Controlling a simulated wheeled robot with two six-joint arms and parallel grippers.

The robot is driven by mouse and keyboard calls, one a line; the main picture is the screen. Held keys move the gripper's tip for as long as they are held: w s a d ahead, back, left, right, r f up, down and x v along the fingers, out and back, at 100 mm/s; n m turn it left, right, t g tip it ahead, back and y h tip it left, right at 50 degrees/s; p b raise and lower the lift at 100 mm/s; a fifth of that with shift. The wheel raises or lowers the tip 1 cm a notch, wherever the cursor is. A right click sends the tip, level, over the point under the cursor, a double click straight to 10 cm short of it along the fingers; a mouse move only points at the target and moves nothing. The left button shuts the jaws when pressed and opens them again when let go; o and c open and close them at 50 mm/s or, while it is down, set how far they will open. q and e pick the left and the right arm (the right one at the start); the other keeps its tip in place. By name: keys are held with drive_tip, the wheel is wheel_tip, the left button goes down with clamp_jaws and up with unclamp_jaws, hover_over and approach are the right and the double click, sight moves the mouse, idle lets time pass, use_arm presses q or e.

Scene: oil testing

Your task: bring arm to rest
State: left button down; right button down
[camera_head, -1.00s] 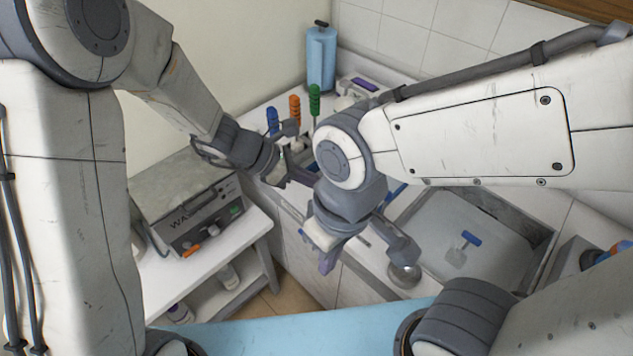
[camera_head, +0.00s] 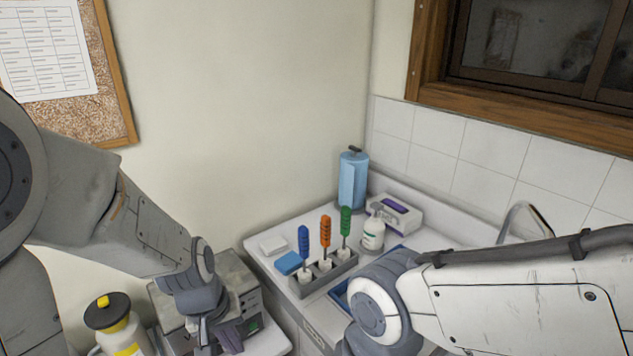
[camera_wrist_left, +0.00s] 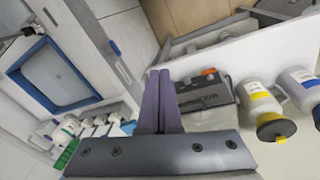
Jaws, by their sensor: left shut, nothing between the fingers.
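My left arm (camera_head: 130,220) comes in from the left and bends down at the wrist. My left gripper (camera_head: 230,337) hangs in front of the grey box-shaped device (camera_head: 240,285). In the left wrist view its two dark fingers (camera_wrist_left: 160,78) are together with nothing between them. My right arm (camera_head: 520,310) reaches in from the lower right. Its gripper is below the frame edge and hidden.
The counter holds a rack (camera_head: 325,275) with blue, orange and green-handled tools, a white bottle (camera_head: 373,233), a blue paper roll (camera_head: 353,182) and a tissue box (camera_head: 396,213). A yellow-labelled bottle (camera_head: 122,330) stands left of the device.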

use_arm(q)
drive_tip(key=s+d+r+m+g+b, duration=0.1)
drive_tip(key=s+d+r+m, duration=0.3)
drive_tip(key=s+d+m, duration=0.6)
drive_tip(key=s+m+b, duration=0.1)
drive_tip(key=s, duration=0.2)
drive_tip(key=shift+s+r, duration=0.2)
drive_tip(key=shift+s, duration=0.1)
idle(0.5)
